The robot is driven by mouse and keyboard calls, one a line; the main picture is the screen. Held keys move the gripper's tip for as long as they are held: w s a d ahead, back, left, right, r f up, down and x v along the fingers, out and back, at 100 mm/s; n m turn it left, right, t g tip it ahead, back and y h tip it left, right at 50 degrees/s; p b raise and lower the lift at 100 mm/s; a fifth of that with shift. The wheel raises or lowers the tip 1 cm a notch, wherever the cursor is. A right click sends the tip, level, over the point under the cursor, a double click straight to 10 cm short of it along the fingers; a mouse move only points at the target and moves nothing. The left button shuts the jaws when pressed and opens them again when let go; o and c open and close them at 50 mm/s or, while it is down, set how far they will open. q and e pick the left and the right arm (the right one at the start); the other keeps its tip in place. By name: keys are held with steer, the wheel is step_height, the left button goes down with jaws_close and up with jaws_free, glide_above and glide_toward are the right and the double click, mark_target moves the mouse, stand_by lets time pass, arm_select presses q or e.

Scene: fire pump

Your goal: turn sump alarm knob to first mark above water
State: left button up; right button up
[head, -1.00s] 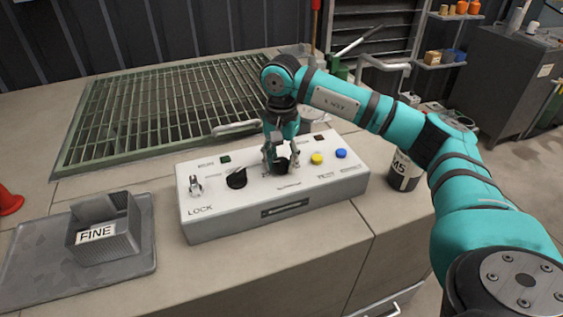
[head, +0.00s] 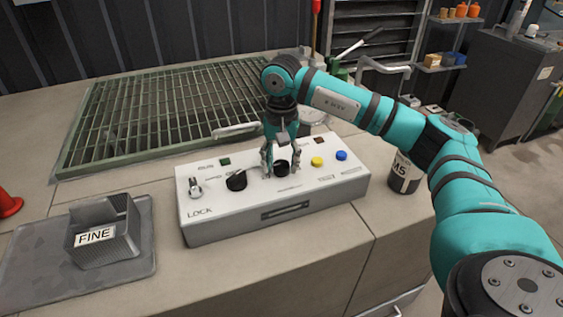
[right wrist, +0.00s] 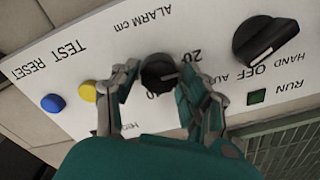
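The sump alarm knob (head: 282,169) is a black round knob on the top of a white control box (head: 225,212). In the right wrist view the knob (right wrist: 158,73) sits under the words ALARM cm, seen upside down. A mark 20 shows beside it, and another number is partly hidden. My right gripper (head: 282,160) is above the knob, one finger on each side. In the right wrist view my right gripper (right wrist: 160,80) looks open, with narrow gaps beside the knob. The water level is not visible. My left gripper is out of view.
A larger black selector knob (head: 236,180), a LOCK key switch (head: 195,187), a yellow button (head: 317,162) and a blue button (head: 341,155) share the panel. A grey FINE bin (head: 118,245) stands left. A labelled can (head: 404,174) stands right. A green grating (head: 150,115) lies behind.

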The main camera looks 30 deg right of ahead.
mark_target(282, 163)
steer(key=shift+o, duration=0.9)
steer(key=shift+f, duration=0.1)
step_height(282, 163, up, 12)
steer(key=shift+s+f, duration=0.1)
steer(key=shift+s, duration=0.05)
